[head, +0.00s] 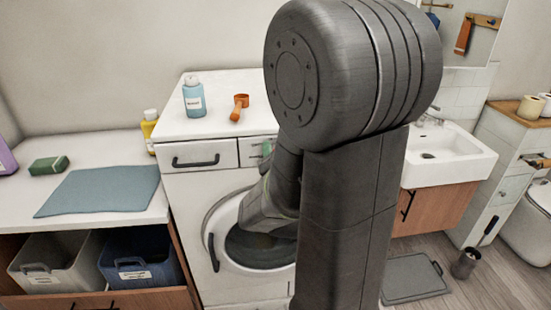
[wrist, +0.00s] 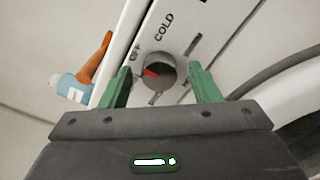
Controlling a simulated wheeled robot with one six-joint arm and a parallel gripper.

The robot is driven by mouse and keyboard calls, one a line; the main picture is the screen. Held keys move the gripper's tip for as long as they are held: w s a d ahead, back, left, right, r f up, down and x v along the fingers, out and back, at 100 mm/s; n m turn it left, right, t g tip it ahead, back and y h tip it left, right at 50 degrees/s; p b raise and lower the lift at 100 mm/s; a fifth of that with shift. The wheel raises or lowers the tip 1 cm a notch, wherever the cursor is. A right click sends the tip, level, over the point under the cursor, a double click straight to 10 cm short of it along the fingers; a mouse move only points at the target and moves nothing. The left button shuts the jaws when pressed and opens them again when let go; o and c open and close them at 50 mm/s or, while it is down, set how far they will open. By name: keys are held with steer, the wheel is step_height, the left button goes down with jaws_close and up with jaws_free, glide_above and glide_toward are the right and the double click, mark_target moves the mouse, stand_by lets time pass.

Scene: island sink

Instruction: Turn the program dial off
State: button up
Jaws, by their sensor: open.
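The program dial (wrist: 161,70) is a round grey knob on the washing machine's white front panel in the wrist view. A red mark on it lies on its left side, below the small label that seems to read OFF. The label COLD stands above the dial. My gripper (wrist: 158,78) is open, with one green finger to the left of the dial and one to the right. I cannot tell whether either finger touches it. In the head view the washing machine (head: 190,220) stands in the middle, and my arm hides the dial.
A blue bottle (head: 194,100) and an orange scoop (head: 238,107) stand on the machine's top. A yellow bottle (head: 149,128) is at its left on the counter, with a blue cloth (head: 100,190). A white sink (head: 445,160) is to the right.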

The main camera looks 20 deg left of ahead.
steer(key=shift+s, duration=0.1)
steer(key=v, duration=1.3)
steer(key=shift+s+d, duration=0.2)
steer(key=shift+s, duration=0.1)
steer(key=x, duration=1.4)
steer(key=shift+s+d, duration=0.1)
